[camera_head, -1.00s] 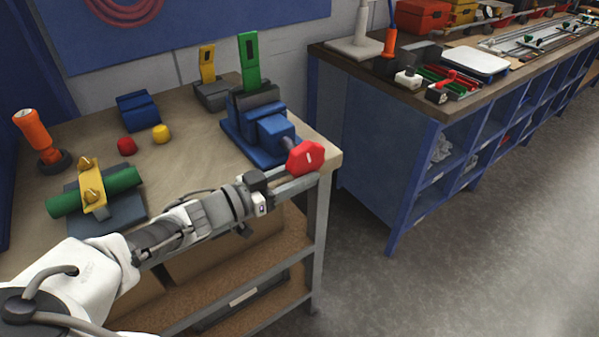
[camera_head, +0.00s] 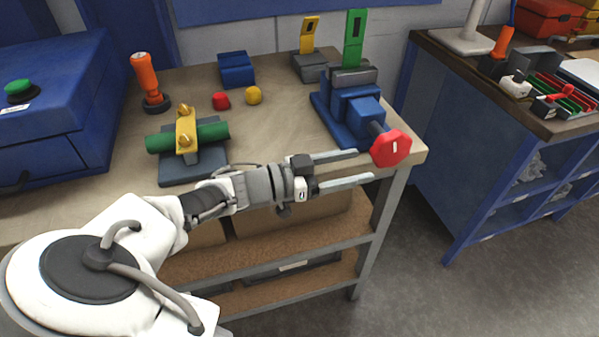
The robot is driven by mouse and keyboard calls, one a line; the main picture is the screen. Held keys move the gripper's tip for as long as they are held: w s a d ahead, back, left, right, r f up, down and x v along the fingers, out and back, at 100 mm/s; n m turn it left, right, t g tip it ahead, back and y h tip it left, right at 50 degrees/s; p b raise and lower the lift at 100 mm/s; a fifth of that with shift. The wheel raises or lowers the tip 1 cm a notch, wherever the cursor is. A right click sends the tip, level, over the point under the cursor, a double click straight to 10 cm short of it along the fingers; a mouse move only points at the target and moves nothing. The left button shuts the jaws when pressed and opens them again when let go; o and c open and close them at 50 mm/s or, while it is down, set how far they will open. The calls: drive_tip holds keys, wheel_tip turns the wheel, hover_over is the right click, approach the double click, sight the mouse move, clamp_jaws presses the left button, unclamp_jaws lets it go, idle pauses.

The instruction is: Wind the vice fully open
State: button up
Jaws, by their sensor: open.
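The blue vice (camera_head: 367,107) stands at the right end of the workbench. A green upright plate (camera_head: 354,40) stands at its grey jaws (camera_head: 353,75). Whether the plate is clamped cannot be told. The red knob (camera_head: 390,148) with a white mark sits on the dark screw at the vice's near end, by the bench's front right corner. The mark looks nearly upright. My gripper (camera_head: 366,166) is open and empty, its two long fingers pointing right. The fingertips are just left of and slightly below the knob in the picture; contact cannot be told.
The workbench (camera_head: 110,190) also holds a green cylinder under a yellow clamp (camera_head: 186,131), red (camera_head: 221,101) and yellow (camera_head: 254,95) knobs, a blue block (camera_head: 236,69) and an orange-handled tool (camera_head: 145,80). A blue bench (camera_head: 480,170) stands right, across a floor gap.

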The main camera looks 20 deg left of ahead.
drive_tip(key=v, duration=1.1)
drive_tip(key=shift+p, duration=0.4)
